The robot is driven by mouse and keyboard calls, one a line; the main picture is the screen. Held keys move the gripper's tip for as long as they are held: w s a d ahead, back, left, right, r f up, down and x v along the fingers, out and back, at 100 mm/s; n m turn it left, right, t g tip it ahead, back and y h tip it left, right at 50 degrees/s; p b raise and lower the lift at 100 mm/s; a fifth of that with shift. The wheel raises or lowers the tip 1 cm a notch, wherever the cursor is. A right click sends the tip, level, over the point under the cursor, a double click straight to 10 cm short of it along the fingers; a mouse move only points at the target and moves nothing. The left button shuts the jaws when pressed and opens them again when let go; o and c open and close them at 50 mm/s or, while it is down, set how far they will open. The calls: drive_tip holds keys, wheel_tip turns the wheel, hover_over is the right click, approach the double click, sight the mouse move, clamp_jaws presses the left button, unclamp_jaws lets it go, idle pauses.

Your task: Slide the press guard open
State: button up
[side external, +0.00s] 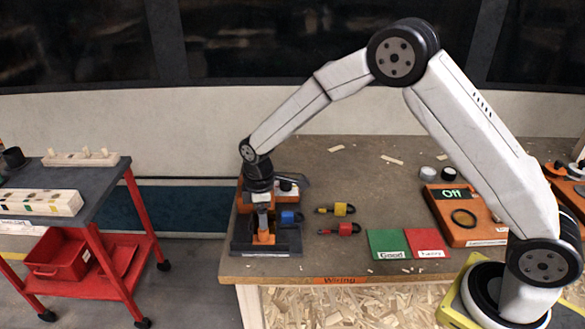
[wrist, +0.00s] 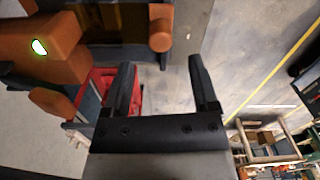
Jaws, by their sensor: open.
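The press (side external: 285,240) stands at the left end of the bench, with a dark base and orange parts. In the wrist view an orange upright handle with a rounded end (wrist: 160,35) sits beside a dark see-through panel, which looks like the guard (wrist: 122,15). My gripper (wrist: 162,64) is open and empty, its two dark fingers apart. The handle's end lies just past the fingertips, within the gap between them in the picture; I cannot tell whether they touch. In the side view my gripper (side external: 263,213) points down over the press and hides part of it and the guard.
Green (side external: 387,243) and red (side external: 427,242) mats and an orange "Off" box (side external: 465,235) are farther right. A red trolley (side external: 95,240) stands left, across a gap.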

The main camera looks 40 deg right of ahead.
drive_tip(key=shift+f, duration=3.2)
clamp_jaws()
drive_tip(key=shift+r, duration=0.1)
